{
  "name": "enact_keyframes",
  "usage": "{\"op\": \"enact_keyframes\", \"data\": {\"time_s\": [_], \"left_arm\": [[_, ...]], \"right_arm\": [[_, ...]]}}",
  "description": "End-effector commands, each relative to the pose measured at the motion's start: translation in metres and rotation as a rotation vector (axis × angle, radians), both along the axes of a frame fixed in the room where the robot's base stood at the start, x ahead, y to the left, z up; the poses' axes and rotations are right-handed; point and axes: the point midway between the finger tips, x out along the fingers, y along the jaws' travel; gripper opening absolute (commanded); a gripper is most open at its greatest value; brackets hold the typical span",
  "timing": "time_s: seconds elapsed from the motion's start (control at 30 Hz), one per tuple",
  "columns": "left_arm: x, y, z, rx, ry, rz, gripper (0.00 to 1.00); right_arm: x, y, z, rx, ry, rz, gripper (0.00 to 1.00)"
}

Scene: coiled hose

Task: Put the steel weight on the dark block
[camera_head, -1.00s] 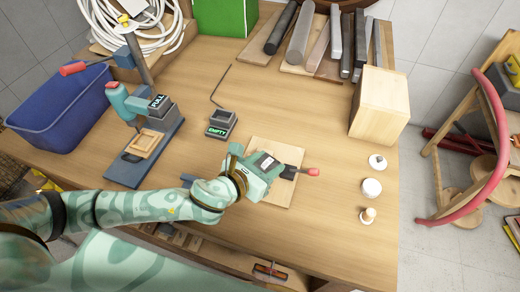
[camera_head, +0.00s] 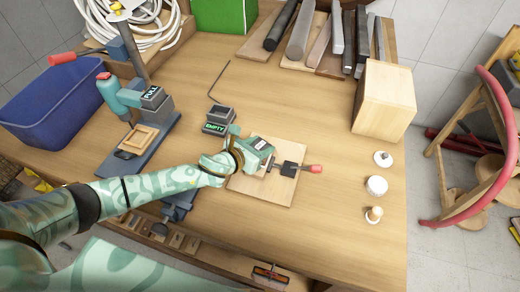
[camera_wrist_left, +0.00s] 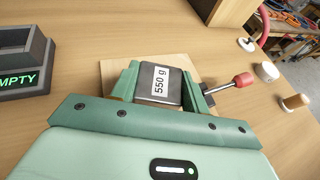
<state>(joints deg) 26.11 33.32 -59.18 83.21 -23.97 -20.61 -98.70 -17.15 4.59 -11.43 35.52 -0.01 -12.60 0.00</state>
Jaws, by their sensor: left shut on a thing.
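The steel weight (camera_wrist_left: 143,91) is a dark grey block with a white "550 g" label. It sits between the fingers of my left gripper (camera_wrist_left: 160,88), which is shut on it. In the head view my left gripper (camera_head: 268,165) is over the back part of a pale wooden board, and its hand mostly hides the weight. A dark block (camera_head: 220,111) with a recessed top and a green EMPTY sign stands to the left, behind the board. It also shows at the left of the left wrist view (camera_wrist_left: 42,66). My right gripper is not in view.
A red-handled black piece (camera_head: 290,168) is at the board (camera_head: 262,195), beside the gripper. A blue stand (camera_head: 140,150) with a FULL sign is left. Several small white or pale items, including a white cylinder (camera_head: 376,186), and a wooden box (camera_head: 385,100) are right.

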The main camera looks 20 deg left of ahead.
Motion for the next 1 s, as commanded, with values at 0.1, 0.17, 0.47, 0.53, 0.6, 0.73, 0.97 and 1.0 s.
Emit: {"op": "enact_keyframes", "data": {"time_s": [0.1, 0.17, 0.47, 0.53, 0.6, 0.73, 0.97, 1.0], "left_arm": [[0.001, 0.000, -0.008, 0.000, -0.005, 0.000, 0.04], [0.001, 0.000, -0.007, 0.000, -0.005, 0.000, 0.04], [0.000, 0.000, -0.010, 0.001, -0.001, 0.001, 0.59], [0.000, 0.000, -0.010, 0.000, -0.002, 0.001, 0.67], [0.000, 0.000, -0.010, 0.000, -0.002, 0.001, 0.67], [0.000, 0.000, -0.010, 0.000, -0.002, 0.001, 0.67], [-0.016, 0.008, 0.001, 0.002, -0.001, 0.000, 0.67], [-0.024, 0.012, 0.004, 0.003, 0.000, 0.000, 0.67]], "right_arm": [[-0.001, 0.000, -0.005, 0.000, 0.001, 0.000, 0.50], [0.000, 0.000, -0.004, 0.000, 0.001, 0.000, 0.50], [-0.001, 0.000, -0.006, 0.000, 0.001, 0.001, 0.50], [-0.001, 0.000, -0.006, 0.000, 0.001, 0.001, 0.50], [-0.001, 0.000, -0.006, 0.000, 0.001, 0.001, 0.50], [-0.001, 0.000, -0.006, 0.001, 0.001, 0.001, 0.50], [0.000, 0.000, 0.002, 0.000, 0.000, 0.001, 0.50], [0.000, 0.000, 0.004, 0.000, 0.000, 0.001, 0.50]]}}
